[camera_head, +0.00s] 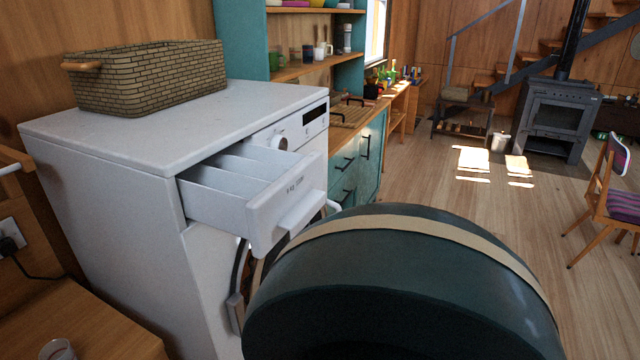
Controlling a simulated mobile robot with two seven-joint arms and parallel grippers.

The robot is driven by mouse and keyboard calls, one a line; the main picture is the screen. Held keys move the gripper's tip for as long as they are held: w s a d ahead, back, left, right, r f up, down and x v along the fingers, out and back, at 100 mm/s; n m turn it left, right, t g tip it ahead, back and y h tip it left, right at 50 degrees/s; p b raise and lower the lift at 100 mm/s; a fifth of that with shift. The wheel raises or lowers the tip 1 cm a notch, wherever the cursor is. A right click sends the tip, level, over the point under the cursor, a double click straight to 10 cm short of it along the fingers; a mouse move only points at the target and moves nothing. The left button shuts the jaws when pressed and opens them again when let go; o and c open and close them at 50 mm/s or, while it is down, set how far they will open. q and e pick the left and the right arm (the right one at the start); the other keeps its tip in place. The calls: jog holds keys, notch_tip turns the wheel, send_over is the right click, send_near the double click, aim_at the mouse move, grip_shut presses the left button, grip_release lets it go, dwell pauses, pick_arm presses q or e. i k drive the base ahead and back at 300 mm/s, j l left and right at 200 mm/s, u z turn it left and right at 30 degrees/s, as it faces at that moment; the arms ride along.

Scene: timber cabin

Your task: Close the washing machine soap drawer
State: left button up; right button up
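The white washing machine (120,165) stands at the left, against the wood wall. Its soap drawer (283,202) is pulled out of the upper front and sticks out toward the lower right. The open top shows inner compartments (240,172), and the drawer front has a protruding handle (300,213). Part of the round door shows below the drawer. The rest of the machine's lower front is hidden behind a large dark rounded shape close to the camera. Neither of my grippers is in view.
A woven basket (150,80) sits on the machine's top. A wooden surface (85,325) with a clear cup (57,349) is at the lower left. A teal cabinet (370,155) stands beyond the machine. Open floor (430,185) lies to the right, with a stove (560,115) and a chair (612,195).

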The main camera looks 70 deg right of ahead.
aim_at(257, 194)
jog(key=z, duration=2.2)
